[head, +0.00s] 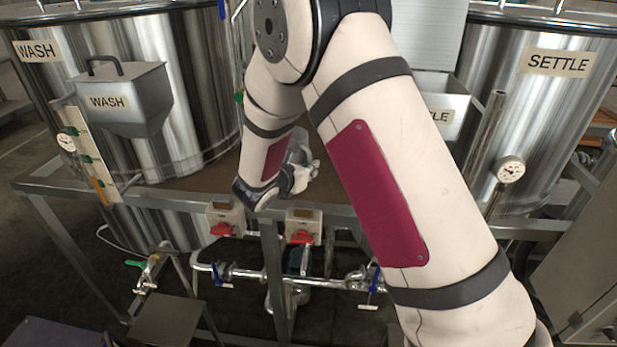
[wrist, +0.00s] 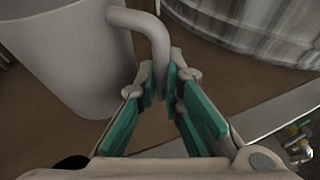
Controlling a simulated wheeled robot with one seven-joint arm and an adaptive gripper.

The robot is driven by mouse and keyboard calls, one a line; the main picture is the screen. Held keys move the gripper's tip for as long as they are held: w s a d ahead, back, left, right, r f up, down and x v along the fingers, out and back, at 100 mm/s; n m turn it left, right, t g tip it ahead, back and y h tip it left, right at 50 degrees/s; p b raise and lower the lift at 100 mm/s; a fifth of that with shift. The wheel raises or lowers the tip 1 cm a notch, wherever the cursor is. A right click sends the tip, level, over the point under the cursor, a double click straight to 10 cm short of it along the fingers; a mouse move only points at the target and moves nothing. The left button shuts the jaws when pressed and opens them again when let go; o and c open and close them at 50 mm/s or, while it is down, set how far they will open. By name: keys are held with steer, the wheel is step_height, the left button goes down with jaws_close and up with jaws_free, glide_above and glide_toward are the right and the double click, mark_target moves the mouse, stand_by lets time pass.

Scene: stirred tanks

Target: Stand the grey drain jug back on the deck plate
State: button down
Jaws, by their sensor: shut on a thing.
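The grey drain jug (wrist: 75,55) fills the upper left of the wrist view, its curved handle (wrist: 152,30) towards me. My gripper (wrist: 162,82) is shut on the handle, with green-padded fingers on either side of it. The brown deck plate (wrist: 45,150) lies below the jug. I cannot tell whether the jug's base touches it. In the head view my gripper (head: 303,177) is over the deck plate (head: 205,184) between the two tanks. Only a little of the jug (head: 298,152) shows there; my arm hides the rest.
The WASH tank (head: 205,80) stands left and the SETTLE tank (head: 570,110) right, each with a labelled box. Pipes with blue-handled valves (head: 218,274) run below. A gauge (head: 511,169) stands right.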

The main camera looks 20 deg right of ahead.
steer(key=shift+f, duration=1.4)
steer(key=shift+f, duration=0.15)
steer(key=c, duration=1.7)
jaws_free()
